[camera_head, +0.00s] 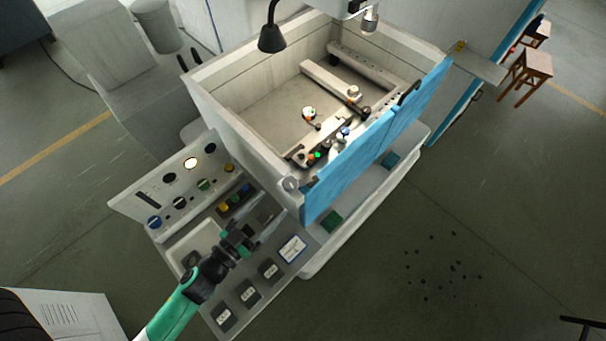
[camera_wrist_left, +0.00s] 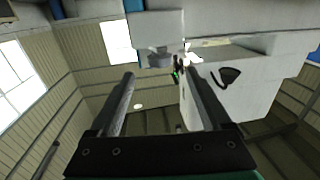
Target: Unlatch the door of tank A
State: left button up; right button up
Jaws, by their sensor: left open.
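The open-topped tank (camera_head: 232,118) stands in the middle of the head view. Its blue door (camera_head: 350,165) runs along the front right side and looks closed. A black curved handle (camera_head: 409,92) shows on the door's upper edge toward the right. A round pale fitting (camera_head: 291,184) sits at the tank corner by the door's left end; I cannot tell if it is the latch. My left gripper (camera_head: 246,238) is above the control desk, left of and below that corner, apart from the door. Its two dark fingers (camera_wrist_left: 159,76) are spread and empty in the left wrist view.
The control desk (camera_head: 240,293) with labelled pads lies under my left arm. An upright panel (camera_head: 180,187) with knobs and lamps stands left of the gripper. A black lamp (camera_head: 271,38) hangs over the tank's back edge. Wooden stools (camera_head: 535,62) stand far right.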

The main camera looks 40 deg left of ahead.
aim_at(295, 178)
pick_arm(q)
jog(key=w, duration=0.4)
jog(key=w+a, duration=0.1)
jog(key=w, duration=0.6)
jog(key=shift+w+a+r+p, duration=0.1)
jog(key=shift+w+a+p, duration=0.05)
jog(key=shift+w+p, duration=0.2)
grip_shut()
